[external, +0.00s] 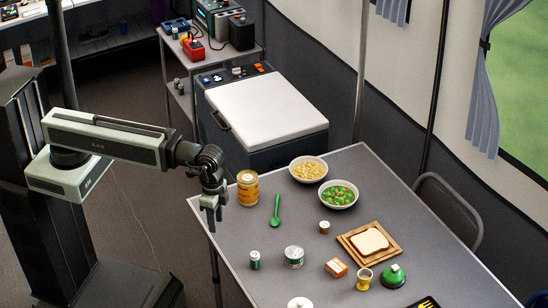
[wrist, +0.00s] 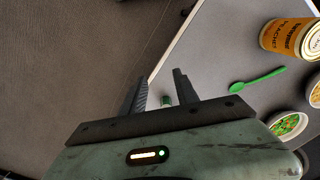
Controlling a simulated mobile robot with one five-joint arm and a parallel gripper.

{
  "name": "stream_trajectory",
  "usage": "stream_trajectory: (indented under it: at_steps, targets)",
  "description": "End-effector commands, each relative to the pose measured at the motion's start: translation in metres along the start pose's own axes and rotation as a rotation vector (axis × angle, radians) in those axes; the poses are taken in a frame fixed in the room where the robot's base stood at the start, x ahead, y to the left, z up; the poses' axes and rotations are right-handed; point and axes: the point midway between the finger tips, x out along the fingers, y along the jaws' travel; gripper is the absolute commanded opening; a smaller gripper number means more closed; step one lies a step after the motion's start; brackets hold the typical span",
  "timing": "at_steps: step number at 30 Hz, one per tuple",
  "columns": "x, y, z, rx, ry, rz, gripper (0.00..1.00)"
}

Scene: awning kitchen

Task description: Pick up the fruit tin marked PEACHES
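The fruit tin (external: 248,188) is a tall orange-yellow can with a pale metal lid. It stands upright near the table's left corner in the external view. In the wrist view the tin (wrist: 290,38) is at the upper right, and its label reads roughly PEACHES. My gripper (external: 213,220) hangs over the table's left edge, to the left of the tin and apart from it. In the wrist view the two fingers of my gripper (wrist: 160,88) are spread with nothing between them.
A green spoon (external: 276,210) lies right of the tin. A bowl of pale food (external: 308,169) and a bowl of green and orange pieces (external: 338,194) stand beyond it.

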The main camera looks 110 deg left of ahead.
Motion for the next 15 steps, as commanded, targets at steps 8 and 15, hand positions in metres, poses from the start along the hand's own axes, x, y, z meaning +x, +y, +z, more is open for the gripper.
stream_trajectory:
  at_steps: [8,15]
  targets:
    - [0.0000,0.0000,0.0000,0.000,0.000,0.000,0.59]
    - [0.0000,0.0000,0.0000,0.000,0.000,0.000,0.91]
